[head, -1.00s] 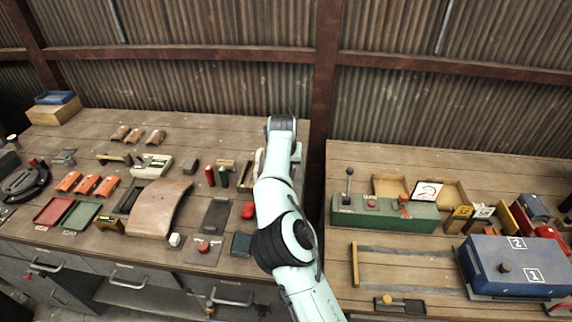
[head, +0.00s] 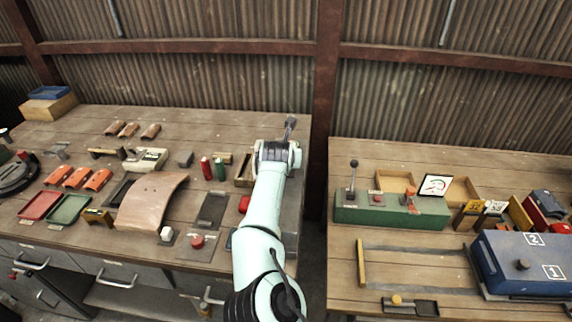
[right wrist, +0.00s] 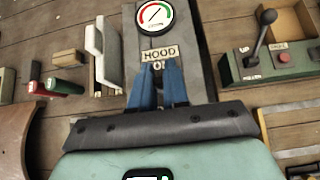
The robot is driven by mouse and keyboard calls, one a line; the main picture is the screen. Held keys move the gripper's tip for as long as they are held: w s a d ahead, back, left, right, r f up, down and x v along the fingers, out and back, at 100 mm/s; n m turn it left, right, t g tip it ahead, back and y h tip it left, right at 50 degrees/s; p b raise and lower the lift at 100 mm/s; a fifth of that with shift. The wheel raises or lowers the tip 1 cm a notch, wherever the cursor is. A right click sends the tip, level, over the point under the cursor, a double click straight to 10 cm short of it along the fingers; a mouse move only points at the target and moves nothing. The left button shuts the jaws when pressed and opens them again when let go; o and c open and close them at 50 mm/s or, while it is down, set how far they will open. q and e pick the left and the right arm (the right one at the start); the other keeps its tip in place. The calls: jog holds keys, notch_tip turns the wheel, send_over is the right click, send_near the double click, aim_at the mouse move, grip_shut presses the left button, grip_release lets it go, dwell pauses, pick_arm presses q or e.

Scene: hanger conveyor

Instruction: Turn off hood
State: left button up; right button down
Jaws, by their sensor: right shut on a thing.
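The hood panel (right wrist: 187,60) is a dark grey plate in the right wrist view, with a "HOOD" label and a round gauge (right wrist: 154,15) above it. A second line of letters below "HOOD" is partly covered by my fingers. My right gripper (right wrist: 161,70) has its blue fingertips at the lower edge of that label, shut on a small part of the hood control that is mostly hidden between them. In the head view my right arm (head: 268,190) reaches over the right end of the left bench and hides most of the panel. My left gripper is not in view.
A green control box (head: 390,212) with a lever sits on the right bench. A gap separates the benches.

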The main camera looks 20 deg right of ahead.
jog(key=shift+s+a+t+h+b, duration=0.1)
jog(key=shift+s+t+h+b, duration=0.25)
jog(key=shift+t+b, duration=0.3)
jog(key=shift+w+r, duration=0.1)
jog(key=shift+w, duration=0.05)
jog(key=c, duration=1.1)
grip_release()
jog(key=v, duration=1.3)
jog(key=shift+s+a, duration=0.1)
jog(key=shift+s, duration=0.15)
